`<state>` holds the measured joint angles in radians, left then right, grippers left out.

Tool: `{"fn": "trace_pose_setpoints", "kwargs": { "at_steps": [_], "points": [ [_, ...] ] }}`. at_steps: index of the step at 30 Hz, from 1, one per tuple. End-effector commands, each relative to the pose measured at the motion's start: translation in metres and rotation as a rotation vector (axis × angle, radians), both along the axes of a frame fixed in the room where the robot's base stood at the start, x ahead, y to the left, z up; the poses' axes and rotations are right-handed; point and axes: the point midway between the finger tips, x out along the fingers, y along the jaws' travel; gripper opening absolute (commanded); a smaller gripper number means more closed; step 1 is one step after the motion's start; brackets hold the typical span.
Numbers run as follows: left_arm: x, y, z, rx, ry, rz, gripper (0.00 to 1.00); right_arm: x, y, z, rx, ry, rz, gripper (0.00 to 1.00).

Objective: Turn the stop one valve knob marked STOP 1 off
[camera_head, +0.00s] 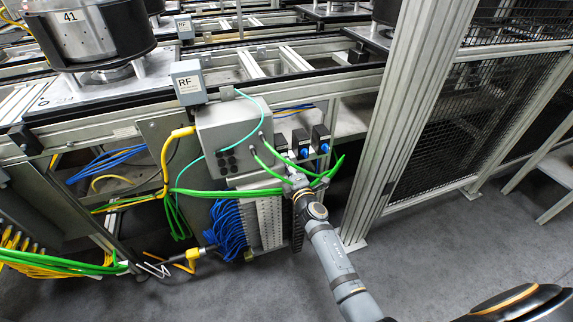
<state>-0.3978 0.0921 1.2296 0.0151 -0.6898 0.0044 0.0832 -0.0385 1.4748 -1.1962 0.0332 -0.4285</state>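Several small black valve units sit in a row under the conveyor frame, right of a grey control box. Two show blue knobs, one on the middle unit (303,152) and one on the right unit (325,148). The left unit (280,143) shows no clear knob face. Any STOP 1 lettering is too small to read, so I cannot tell which knob it marks. My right arm reaches up from the lower right. Its gripper (297,178) is just below the valve units, among green cables, apart from the knobs. Its fingers are too small to read. My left gripper is not in view.
The grey control box (234,135) has green cables looping out across the gripper area. Blue cables (228,226) hang below. A metal post (392,125) and mesh fence stand to the right. The grey floor (430,260) is open in front.

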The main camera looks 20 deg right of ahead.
Motion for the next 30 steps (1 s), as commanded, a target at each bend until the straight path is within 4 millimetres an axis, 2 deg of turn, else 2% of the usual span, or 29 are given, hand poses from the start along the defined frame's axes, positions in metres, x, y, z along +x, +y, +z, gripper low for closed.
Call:
{"fn": "trace_pose_setpoints", "kwargs": {
  "at_steps": [3,4,9,20,26,30],
  "points": [
    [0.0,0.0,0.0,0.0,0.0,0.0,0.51,-0.001,0.0,-0.002,-0.001,0.003,0.001,0.0],
    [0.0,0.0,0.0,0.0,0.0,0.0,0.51,-0.001,0.0,-0.002,-0.001,0.003,0.001,0.31],
    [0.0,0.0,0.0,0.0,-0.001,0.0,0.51,0.0,0.0,-0.001,0.0,0.002,0.001,0.51],
    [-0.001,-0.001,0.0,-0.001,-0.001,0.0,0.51,-0.004,0.0,-0.001,0.0,0.001,0.0,0.51],
    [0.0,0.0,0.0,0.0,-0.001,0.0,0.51,-0.025,-0.001,-0.001,-0.002,0.001,0.0,0.51],
    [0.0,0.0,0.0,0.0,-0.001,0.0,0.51,-0.053,-0.002,-0.002,-0.002,0.003,0.0,0.51]
  ]
}}
